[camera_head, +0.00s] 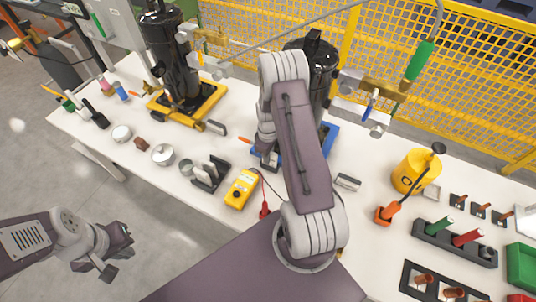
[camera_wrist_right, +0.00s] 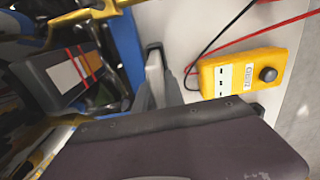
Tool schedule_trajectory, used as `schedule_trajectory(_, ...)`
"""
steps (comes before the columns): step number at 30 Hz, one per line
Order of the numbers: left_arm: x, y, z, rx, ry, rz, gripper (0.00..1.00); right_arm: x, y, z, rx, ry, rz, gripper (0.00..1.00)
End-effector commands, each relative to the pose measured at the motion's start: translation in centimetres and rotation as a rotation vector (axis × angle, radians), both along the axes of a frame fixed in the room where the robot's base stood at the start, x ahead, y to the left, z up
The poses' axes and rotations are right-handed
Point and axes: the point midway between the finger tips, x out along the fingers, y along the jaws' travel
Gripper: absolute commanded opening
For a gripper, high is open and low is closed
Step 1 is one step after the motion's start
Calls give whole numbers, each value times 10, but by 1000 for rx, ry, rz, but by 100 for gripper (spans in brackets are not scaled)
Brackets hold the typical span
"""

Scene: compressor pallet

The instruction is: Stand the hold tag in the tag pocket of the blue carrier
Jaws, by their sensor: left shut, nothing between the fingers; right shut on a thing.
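The blue carrier (camera_head: 331,133) stands at mid table under a black compressor (camera_head: 322,62), mostly hidden behind my right arm in the head view. Its blue edge also shows in the right wrist view (camera_wrist_right: 127,45). My right gripper (camera_wrist_right: 160,60) is shut beside the carrier, low near its front left. The hold tag is probably the thin piece between its fingers, but I cannot make it out clearly. The tag pocket is hidden or too small to tell. My left gripper (camera_head: 115,262) is shut and empty, off the table at the lower left.
A yellow meter (camera_head: 242,189) with red and black leads lies near the front edge, also in the wrist view (camera_wrist_right: 242,74). A black rack (camera_head: 211,174) with upright cards stands to its left. A yellow carrier (camera_head: 200,108) with a compressor is further left. Yellow mesh fencing closes the back.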

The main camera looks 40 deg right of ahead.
Motion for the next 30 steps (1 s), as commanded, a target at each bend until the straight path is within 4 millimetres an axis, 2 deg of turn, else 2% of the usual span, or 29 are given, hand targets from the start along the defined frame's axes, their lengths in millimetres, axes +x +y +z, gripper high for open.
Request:
schedule_trajectory(3, 0, 0, -6, 0, 0, 0, 0, 0, 0, -8, 0, 0, 0, 0)
schedule_trajectory(14, 0, 0, -5, 0, 0, 0, 0, 0, 0, -8, 0, 0, 0, 0)
schedule_trajectory(30, 0, 0, -13, 0, 0, 0, 0, 0, 0, -18, 0, 0, 0, 0)
